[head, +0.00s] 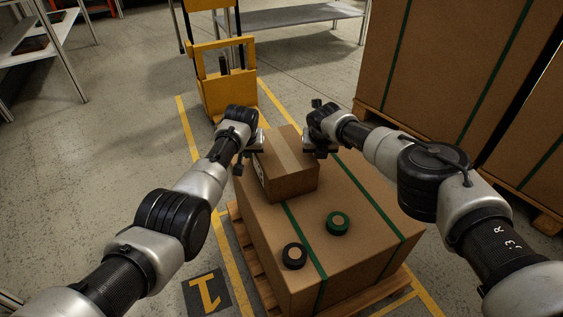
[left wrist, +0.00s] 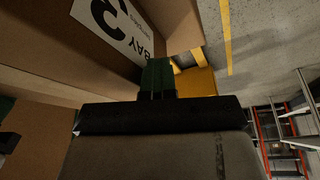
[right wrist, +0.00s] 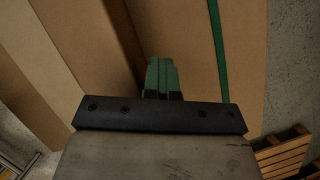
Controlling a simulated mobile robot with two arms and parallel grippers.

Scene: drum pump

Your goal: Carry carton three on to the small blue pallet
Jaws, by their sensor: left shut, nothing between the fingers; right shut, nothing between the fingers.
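Carton three (head: 287,178) is a brown box with pale tape along its top, on the far part of a large green-strapped carton (head: 330,255). Its white label with a 3 and "BAY" shows in the left wrist view (left wrist: 122,25). My left gripper (head: 257,143) is shut and empty at the carton's left side. My right gripper (head: 308,149) is shut and empty at its right side. Both sets of green fingertips, left (left wrist: 157,76) and right (right wrist: 161,74), are close against the box; I cannot tell how firmly they touch. No small blue pallet shows.
A black tape roll (head: 294,256) and a green one (head: 338,223) lie on the large carton, which stands on a wooden pallet (head: 247,262). A yellow stacker (head: 214,85) stands behind. Tall strapped cartons (head: 450,70) block the right. Floor at left is open.

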